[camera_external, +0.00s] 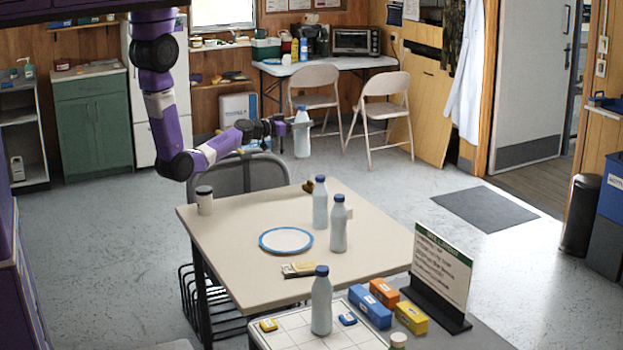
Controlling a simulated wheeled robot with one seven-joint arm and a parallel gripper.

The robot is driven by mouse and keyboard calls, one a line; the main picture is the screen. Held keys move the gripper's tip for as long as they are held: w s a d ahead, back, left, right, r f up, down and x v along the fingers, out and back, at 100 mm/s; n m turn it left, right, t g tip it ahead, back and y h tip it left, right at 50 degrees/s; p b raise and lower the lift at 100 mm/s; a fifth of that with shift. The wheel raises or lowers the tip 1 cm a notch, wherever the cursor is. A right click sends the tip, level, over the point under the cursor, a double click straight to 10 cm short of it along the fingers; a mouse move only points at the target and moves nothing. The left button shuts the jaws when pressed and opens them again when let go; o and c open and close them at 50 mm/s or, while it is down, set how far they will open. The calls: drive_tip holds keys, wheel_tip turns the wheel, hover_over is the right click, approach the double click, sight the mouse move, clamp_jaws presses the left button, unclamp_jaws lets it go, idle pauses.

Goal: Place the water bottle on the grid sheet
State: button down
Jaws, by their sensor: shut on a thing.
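My gripper (292,128) is shut on a pale water bottle (302,142) with a blue cap. It holds the bottle upright in the air, beyond the far side of the beige table (235,255). The white grid sheet (288,337) lies at the bottom of the view, on a nearer surface cut off by the frame. A similar bottle (321,312) stands upright on the grid sheet, between a small yellow item (269,325) and a small blue item (347,319). Two more such bottles, one farther (320,208) and one nearer (339,230), stand on the table.
A blue-rimmed plate (286,241), a snack-like packet (298,269), a lidded cup (204,203) and a small brown item (308,186) are on the table. Blue (369,308), orange and yellow boxes and a standing sign (440,270) are right of the sheet.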

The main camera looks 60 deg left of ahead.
drive_tip(key=s+d+f+b, duration=0.3)
drive_tip(key=s+d+f, duration=0.15)
drive_tip(key=d, duration=0.25)
drive_tip(key=s+d+f+h+b, duration=0.1)
drive_tip(key=s+d+f+b, duration=0.1)
drive_tip(key=s+d+f, duration=0.4)
drive_tip(key=s+d+f+b, duration=0.3)
drive_tip(key=d, duration=0.5)
drive_tip(key=s+d+r+m+g+h+p, duration=0.1)
drive_tip(key=s+d+r+m+h, duration=0.2)
drive_tip(key=d, duration=1.2)
drive_tip(key=d+r+m+g+h+p, duration=0.1)
drive_tip(key=d+r+m+g+h, duration=0.3)
drive_tip(key=d, duration=1.1)
drive_tip(key=s+d+r+m+t+h+p, duration=0.15)
drive_tip(key=d+r+h, duration=0.35)
drive_tip(key=d, duration=1)
drive_tip(key=s+d+r+m+g+h+p, duration=0.1)
drive_tip(key=s+d+m+g+h+p, duration=0.25)
drive_tip(key=s+d, duration=1)
drive_tip(key=s+d+r+m+g+h, duration=0.15)
drive_tip(key=s+d+m+g, duration=0.35)
drive_tip(key=s+d, duration=0.8)
wheel_tip(320, 180, down, 20)
drive_tip(key=n+g+b, duration=0.1)
drive_tip(key=b, duration=1.4)
drive_tip(key=shift+w+d+f+h, duration=0.2)
drive_tip(key=shift+d+f+h, duration=0.1)
drive_tip(key=shift+d, duration=0.1)
